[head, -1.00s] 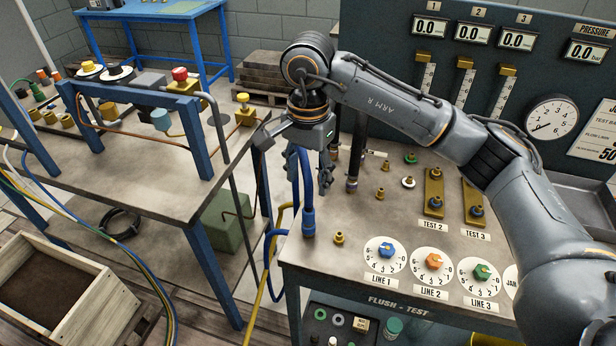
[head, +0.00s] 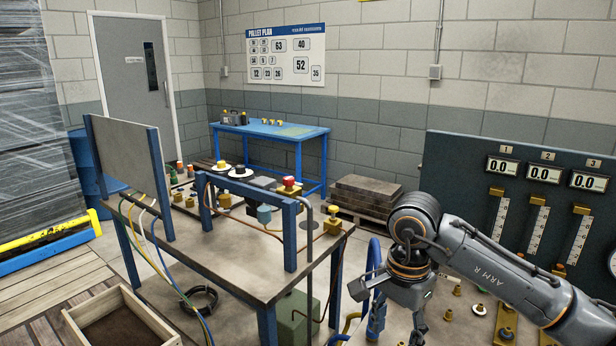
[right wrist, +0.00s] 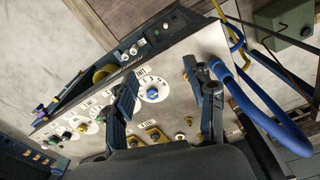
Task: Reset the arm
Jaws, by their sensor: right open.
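My right arm (head: 510,280) comes in from the lower right in the head view, bent at the wrist. Its gripper points down above the left part of the flush-test bench; the fingertips run near the bottom edge of the picture. In the right wrist view the gripper (right wrist: 165,108) is open, with its two fingers apart and nothing between them. Beyond the fingers lies the bench top (right wrist: 190,65) with a blue knob (right wrist: 152,94) on a white dial. My left gripper is not in view.
A blue hose (right wrist: 255,105) and a yellow hose hang at the bench edge close to the right gripper. A gauge panel (head: 470,170) stands behind the arm. A blue-legged table (head: 240,265) with fittings stands left. A wooden box (head: 120,325) sits on the floor.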

